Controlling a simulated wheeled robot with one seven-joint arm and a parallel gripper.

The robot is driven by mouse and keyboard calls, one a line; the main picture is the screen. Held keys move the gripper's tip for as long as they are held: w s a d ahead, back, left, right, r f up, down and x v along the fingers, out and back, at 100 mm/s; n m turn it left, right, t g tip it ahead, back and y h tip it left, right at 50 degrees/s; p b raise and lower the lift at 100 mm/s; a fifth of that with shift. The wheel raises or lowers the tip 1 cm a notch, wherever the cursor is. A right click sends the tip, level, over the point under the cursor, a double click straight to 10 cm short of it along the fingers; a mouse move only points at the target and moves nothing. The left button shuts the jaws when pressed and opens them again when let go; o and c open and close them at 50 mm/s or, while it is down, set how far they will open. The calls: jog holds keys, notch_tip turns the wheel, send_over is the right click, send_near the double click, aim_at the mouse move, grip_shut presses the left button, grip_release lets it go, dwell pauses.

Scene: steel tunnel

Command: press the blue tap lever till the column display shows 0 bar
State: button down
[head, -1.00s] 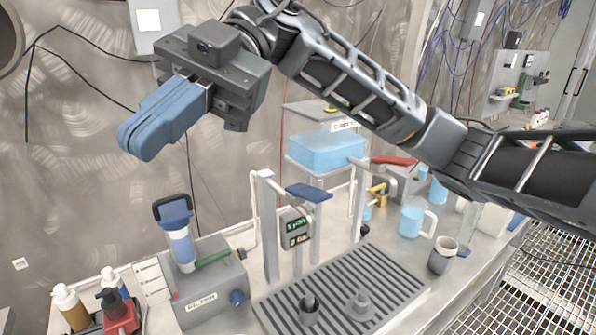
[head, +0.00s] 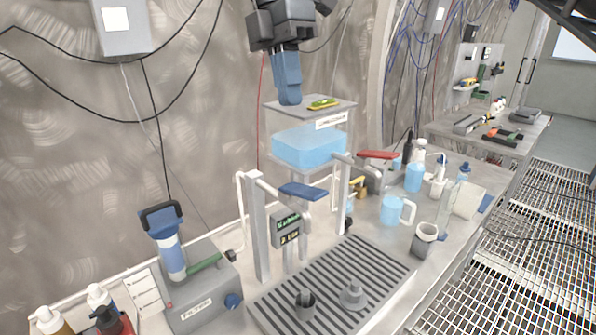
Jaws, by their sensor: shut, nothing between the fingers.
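The blue tap lever (head: 303,191) sits on top of a grey tap post in the middle of the head view, roughly level. The column display (head: 287,229) is a small dark screen with green and yellow digits below the lever; the digits are too small to read. My gripper (head: 290,100) is shut and empty, its blue fingers pointing down. In the picture it is above the lever, near the top shelf of the water tank, and clearly apart from the lever.
A clear tank of blue water (head: 309,147) stands behind the lever. A red lever (head: 378,154) is to its right. A slotted drip tray (head: 335,285) lies in front. A filter unit (head: 195,285) stands left; a jug (head: 396,211) and grey cup (head: 425,238) stand right.

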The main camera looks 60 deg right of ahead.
aim_at(310, 192)
jog(key=shift+d+r, duration=0.15)
jog(key=shift+d, duration=0.25)
jog(key=shift+s, duration=0.1)
jog(key=b+x, duration=0.4)
jog(key=x, duration=1)
jog(key=shift+d, duration=0.1)
